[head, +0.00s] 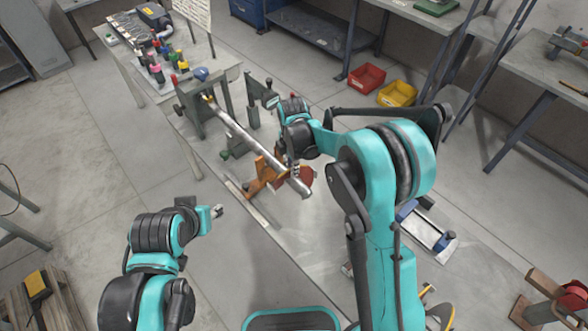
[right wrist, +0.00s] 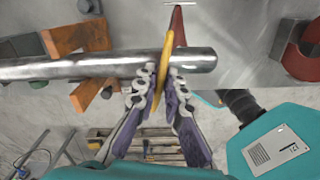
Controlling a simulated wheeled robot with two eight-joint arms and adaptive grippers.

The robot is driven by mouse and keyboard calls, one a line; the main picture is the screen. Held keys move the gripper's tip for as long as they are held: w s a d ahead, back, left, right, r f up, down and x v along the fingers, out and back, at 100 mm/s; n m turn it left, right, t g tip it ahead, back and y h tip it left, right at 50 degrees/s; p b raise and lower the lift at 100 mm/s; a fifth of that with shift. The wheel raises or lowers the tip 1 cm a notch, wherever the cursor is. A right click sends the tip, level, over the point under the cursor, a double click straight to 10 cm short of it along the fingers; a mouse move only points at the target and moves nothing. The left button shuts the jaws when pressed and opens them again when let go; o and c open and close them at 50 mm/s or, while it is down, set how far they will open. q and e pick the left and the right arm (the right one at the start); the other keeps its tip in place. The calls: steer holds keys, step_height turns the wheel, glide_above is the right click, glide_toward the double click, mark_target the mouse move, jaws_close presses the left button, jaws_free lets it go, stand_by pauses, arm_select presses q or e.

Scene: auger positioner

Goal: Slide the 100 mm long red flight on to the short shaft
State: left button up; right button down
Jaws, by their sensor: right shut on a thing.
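The short shaft, a bright metal bar (head: 248,140), slopes down toward me in the head view; its free end (right wrist: 208,60) is at right in the right wrist view. My right gripper (right wrist: 161,72) is shut on a thin curved plate, the flight (right wrist: 166,48), seen nearly edge-on with a yellow edge and red behind. The flight crosses the shaft close to its free end; I cannot tell whether it fully encircles it. In the head view the red flight (head: 306,175) shows beside the shaft end, partly hidden by my right gripper (head: 295,168). My left gripper (head: 216,211) is low at left, away from the shaft.
An orange support (head: 262,172) stands under the shaft near its end. A bench (head: 224,70) with coloured bottles is at back left. Red (head: 367,77) and yellow bins (head: 397,93) sit on the floor behind. A blue-grey device (head: 428,231) lies at right.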

steer(key=shift+w+a, duration=1)
steer(key=shift+w, duration=0.3)
steer(key=shift+w+a, duration=1)
steer(key=shift+w, duration=0.25)
steer(key=c, duration=1.5)
jaws_free()
steer(key=shift+c, duration=0.2)
step_height(320, 180, up, 12)
